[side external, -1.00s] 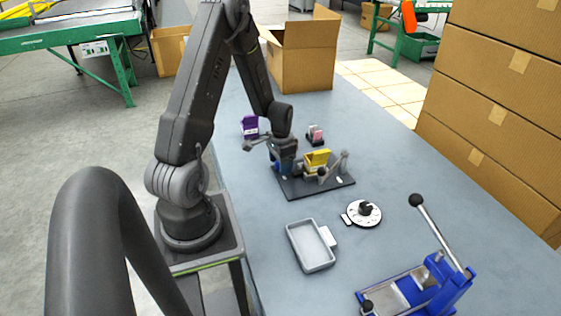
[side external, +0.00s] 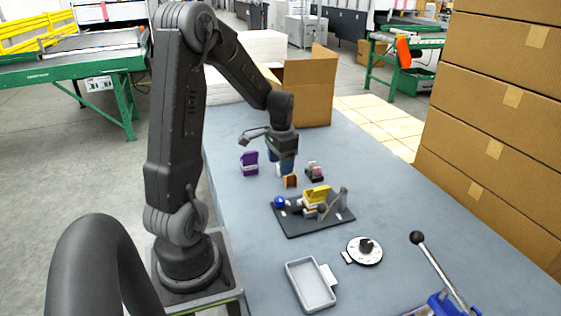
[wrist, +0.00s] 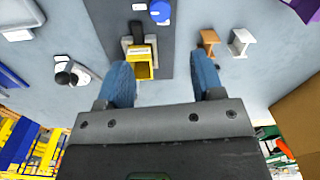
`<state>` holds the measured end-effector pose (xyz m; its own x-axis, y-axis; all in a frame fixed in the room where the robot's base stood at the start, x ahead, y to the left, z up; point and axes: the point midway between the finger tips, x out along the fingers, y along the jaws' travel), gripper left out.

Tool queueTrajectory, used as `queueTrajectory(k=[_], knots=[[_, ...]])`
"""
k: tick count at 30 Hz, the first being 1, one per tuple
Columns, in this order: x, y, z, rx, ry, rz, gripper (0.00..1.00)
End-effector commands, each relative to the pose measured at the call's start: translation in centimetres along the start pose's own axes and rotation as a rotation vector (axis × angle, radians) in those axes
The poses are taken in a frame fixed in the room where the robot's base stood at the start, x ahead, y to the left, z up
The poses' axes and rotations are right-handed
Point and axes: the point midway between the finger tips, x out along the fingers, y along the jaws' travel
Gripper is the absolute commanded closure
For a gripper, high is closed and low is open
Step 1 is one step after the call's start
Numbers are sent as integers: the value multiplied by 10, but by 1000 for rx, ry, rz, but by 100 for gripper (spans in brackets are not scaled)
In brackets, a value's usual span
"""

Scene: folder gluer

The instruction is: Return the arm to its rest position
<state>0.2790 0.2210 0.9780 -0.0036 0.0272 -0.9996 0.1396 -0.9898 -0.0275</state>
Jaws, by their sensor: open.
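My gripper (side external: 282,168) hangs above the grey table (side external: 225,140), on the far side of the black plate, fingers pointing down. In the wrist view its two blue fingers (wrist: 163,78) are spread apart with nothing between them. The black plate (side external: 298,226) carries a yellow block-like part (side external: 316,195), a blue ball (side external: 279,202) and a grey lever. In the wrist view the yellow part (wrist: 143,70) lies beyond the fingertips, in line with the gap. My arm is raised and bent at the elbow.
A purple holder (side external: 249,165), a small orange-brown piece (side external: 290,181) and a pinkish piece (side external: 315,171) stand close to the gripper. A grey tray (side external: 311,304), a white dial (side external: 372,259) and a blue press (side external: 442,305) stand nearer. An open carton (side external: 310,95) is behind; stacked cartons (side external: 490,120) stand right.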

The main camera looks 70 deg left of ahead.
Motion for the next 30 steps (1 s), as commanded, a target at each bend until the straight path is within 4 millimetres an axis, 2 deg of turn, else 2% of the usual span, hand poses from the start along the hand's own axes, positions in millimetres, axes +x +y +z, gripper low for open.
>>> queueTrajectory(k=[12, 16, 20, 23, 26, 30], knots=[[-1, 0, 0, 0, 0, 0, 39], [-11, 13, -3, 9, 18, -11, 39], [-43, 52, -6, 32, 78, -40, 39], [-73, 96, -1, 53, 149, -59, 39], [-99, 139, 13, 72, 224, -61, 39], [-127, 191, 44, 97, 329, -40, 39]])
